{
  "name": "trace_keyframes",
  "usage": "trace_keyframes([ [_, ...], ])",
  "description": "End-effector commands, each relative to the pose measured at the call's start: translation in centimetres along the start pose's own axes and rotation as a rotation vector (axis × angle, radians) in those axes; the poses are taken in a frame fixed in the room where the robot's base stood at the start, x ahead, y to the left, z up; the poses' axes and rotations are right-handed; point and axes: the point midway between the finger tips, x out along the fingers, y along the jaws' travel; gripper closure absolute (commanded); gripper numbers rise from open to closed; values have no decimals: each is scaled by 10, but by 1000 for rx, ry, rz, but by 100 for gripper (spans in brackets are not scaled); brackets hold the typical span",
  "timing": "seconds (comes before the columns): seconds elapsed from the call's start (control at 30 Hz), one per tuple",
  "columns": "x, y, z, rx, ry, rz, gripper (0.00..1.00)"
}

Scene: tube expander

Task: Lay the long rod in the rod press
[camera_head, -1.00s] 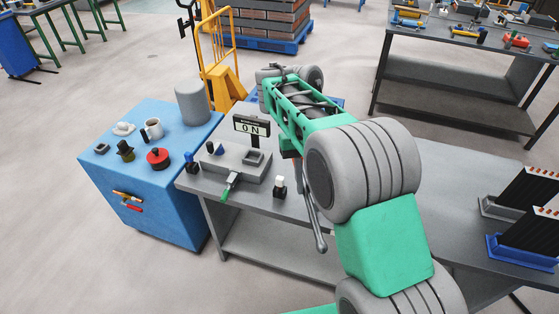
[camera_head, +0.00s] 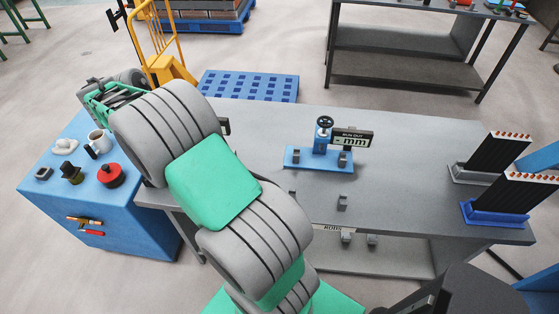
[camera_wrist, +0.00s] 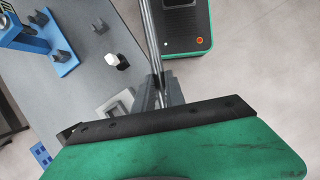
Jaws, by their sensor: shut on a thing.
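My gripper (camera_wrist: 163,92) is shut on the long rod (camera_wrist: 150,30) in the wrist view. The rod is thin and grey and runs from the fingers past the picture's top edge. In the head view my arm reaches to the left, and its links hide the gripper and the rod. What looks like the rod press (camera_head: 321,157) is a blue base with a handwheel, two grey rests and a run-out display reading "- mm". It stands on the grey table, clear of my arm. It also shows, partly, in the wrist view (camera_wrist: 66,62). Its rests look empty.
On the grey table (camera_head: 270,125), grey hooks (camera_head: 342,202) stand near a "RODS" label. Two fin blocks (camera_head: 500,155) stand at the right end. A blue cabinet (camera_head: 120,235) with a mug and a red pot stands left. A white-topped post (camera_wrist: 116,61) shows in the wrist view.

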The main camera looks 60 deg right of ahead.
Motion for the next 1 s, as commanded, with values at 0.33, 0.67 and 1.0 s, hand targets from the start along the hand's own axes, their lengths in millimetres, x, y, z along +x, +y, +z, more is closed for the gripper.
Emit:
trace_keyframes([
  [0.33, 118, 188, 72, -181, -26, 73, 100],
  [0.67, 221, 274, 158, -317, -41, 139, 100],
  [1.0, 230, 279, 166, -331, -43, 147, 100],
])
